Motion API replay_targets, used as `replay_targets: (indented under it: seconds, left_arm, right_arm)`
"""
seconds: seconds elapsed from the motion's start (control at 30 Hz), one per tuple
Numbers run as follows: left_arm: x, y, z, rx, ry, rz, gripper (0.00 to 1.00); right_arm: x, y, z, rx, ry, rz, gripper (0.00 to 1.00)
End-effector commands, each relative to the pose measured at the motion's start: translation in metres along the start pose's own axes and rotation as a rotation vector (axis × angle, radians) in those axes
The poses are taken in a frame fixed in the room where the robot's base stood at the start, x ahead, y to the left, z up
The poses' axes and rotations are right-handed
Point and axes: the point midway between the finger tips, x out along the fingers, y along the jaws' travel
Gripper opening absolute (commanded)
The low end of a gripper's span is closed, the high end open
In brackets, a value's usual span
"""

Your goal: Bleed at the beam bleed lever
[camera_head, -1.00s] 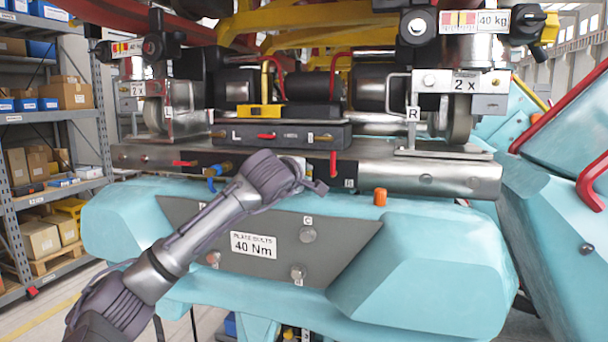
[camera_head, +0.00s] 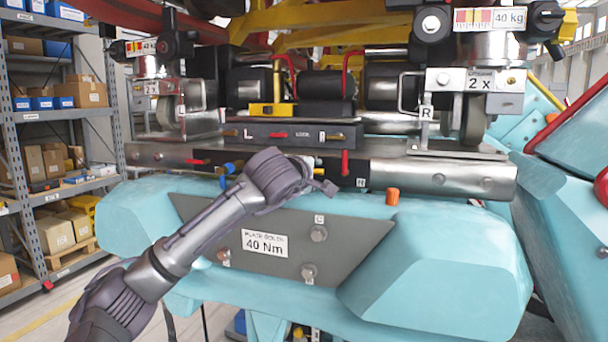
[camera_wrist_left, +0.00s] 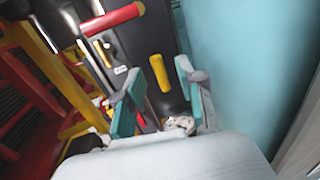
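Several small levers sit on the beam (camera_head: 425,174) and the block above it; I cannot read which is the bleed lever. In the head view a red lever (camera_head: 345,163) hangs down near my left gripper (camera_head: 322,187), and a blue lever (camera_head: 226,182) is left of my wrist. In the left wrist view my left gripper (camera_wrist_left: 165,105) has its two teal fingers spread apart. A yellow handle (camera_wrist_left: 159,72) lies beyond and between the fingers, with no visible contact. A red handle (camera_wrist_left: 112,18) is farther up left. My right gripper is not in view.
A dark block (camera_head: 295,135) with a red and a brass lever sits above the beam. A turquoise body (camera_head: 440,260) with a grey plate (camera_head: 360,235) is below, with an orange cap (camera_head: 392,196) on top. Shelves (camera_head: 40,160) stand at left.

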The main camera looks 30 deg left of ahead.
Motion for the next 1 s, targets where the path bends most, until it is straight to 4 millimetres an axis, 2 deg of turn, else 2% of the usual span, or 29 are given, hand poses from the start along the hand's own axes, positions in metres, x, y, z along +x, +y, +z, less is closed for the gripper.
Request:
replay_targets:
  seconds: [0.2,0.4,0.6,1.0]
  left_arm:
    - [-0.049,0.000,0.000,0.002,-0.001,0.002,0.38]
    - [-0.081,0.000,0.000,0.001,-0.001,0.000,0.38]
    - [-0.092,0.000,0.000,0.000,0.001,0.000,0.38]
    - [-0.092,0.000,0.000,0.000,0.000,0.000,0.38]
  right_arm:
    - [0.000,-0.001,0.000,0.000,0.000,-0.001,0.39]
    - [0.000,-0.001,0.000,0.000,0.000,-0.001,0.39]
    - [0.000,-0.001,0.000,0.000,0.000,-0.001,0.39]
    - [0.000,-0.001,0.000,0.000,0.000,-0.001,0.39]
